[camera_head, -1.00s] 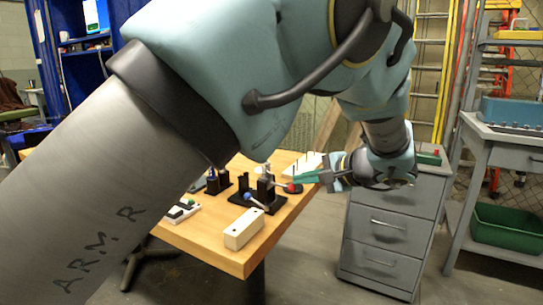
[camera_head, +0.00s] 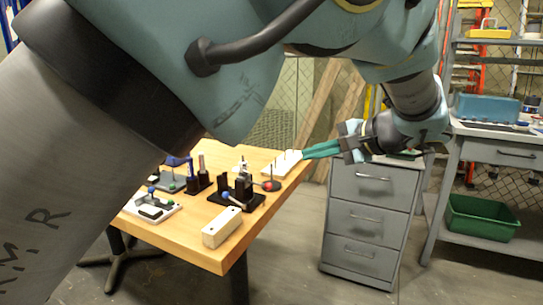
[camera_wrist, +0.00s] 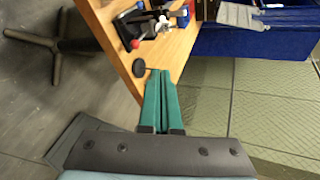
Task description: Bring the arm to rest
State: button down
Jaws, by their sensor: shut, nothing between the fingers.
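My gripper (camera_head: 306,153) has green fingers that lie together, shut and empty. In the head view it points left, near the right end of the wooden table (camera_head: 215,256). In the wrist view my gripper (camera_wrist: 162,75) points up the picture at the table's edge (camera_wrist: 112,61). My arm reaches across the head view from the lower left to the right and hides part of the table. Whether the fingers are over the table or just beside it is hard to tell.
On the table are a cream block (camera_head: 222,228), a black fixture with a red ball (camera_head: 271,185), a white pegged board (camera_head: 282,163) and a white switch board (camera_head: 152,208). A grey drawer cabinet (camera_head: 368,222) stands right of the table. A green bin (camera_head: 483,218) sits farther right.

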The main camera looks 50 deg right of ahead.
dwell(0.5)
jog(key=w+a+f+n+g+y, duration=0.2)
jog(key=w+a+f, duration=0.1)
jog(key=w+a, duration=0.55)
jog(key=w+a+f+n+g+y, duration=0.25)
jog(key=w+a, duration=0.25)
jog(key=w, duration=0.6)
jog(key=w+a+f+n+g, duration=0.2)
jog(key=w+a, duration=0.2)
jog(key=a, duration=0.5)
jog(key=w+a+f+n+g, duration=0.2)
jog(key=w+a+f+g, duration=0.1)
jog(key=a, duration=0.6)
jog(key=s+a+f+n+g+h, duration=0.15)
jog(key=a+n, duration=0.35)
jog(key=a, duration=0.8)
jog(key=s+a+f+n+h, duration=0.25)
jog(key=a+n, duration=0.35)
jog(key=a, duration=0.7)
notch_tip(320, 180, up, 14)
jog(key=p, duration=1.3)
jog(key=shift+s, duration=0.3)
jog(key=c, duration=1.6)
grip_release()
jog(key=shift+f, duration=0.15)
